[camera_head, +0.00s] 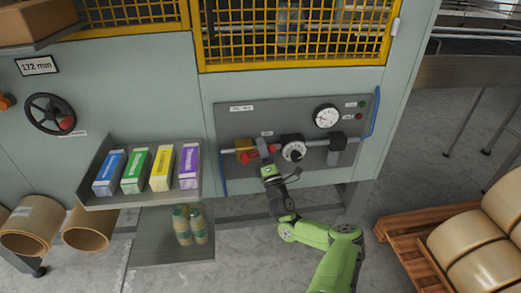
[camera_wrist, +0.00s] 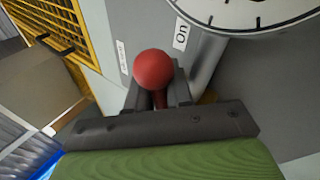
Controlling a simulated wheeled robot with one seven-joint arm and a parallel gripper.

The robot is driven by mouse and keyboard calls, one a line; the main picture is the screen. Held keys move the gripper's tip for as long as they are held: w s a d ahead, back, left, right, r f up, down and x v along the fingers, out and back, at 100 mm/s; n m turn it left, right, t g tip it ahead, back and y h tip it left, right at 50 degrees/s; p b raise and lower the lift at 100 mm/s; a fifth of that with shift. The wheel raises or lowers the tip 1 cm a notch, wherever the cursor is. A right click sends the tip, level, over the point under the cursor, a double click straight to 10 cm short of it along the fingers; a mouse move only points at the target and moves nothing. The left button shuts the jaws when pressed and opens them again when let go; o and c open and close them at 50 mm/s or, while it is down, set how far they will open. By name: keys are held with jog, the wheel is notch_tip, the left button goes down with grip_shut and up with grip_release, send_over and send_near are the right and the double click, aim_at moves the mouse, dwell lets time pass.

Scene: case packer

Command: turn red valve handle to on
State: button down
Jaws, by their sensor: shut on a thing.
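The red valve handle (camera_head: 248,155) sits by the brass valve body (camera_head: 243,145) on the pipe of the grey panel, in the head view. In the wrist view its round red knob (camera_wrist: 154,69) stands between the dark jaws, with part of the red lever below it. My gripper (camera_head: 263,150) is at the panel and shut on the handle; it also shows in the wrist view (camera_wrist: 158,92). A white "On" label (camera_wrist: 181,34) is just up and right of the knob. Much of the lever and valve body is hidden behind my gripper.
A tray (camera_head: 141,202) of coloured boxes juts out at left. A pallet (camera_head: 412,238) with rolls is at right.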

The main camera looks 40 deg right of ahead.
jog(key=shift+s+d+f+m+h, duration=0.1)
jog(key=shift+s+d+m+h, duration=0.1)
jog(key=shift+m+h, duration=0.45)
jog(key=c, duration=1.1)
grip_release()
jog(key=shift+y, duration=0.25)
jog(key=shift+o, duration=0.2)
jog(key=shift+w+f, duration=0.1)
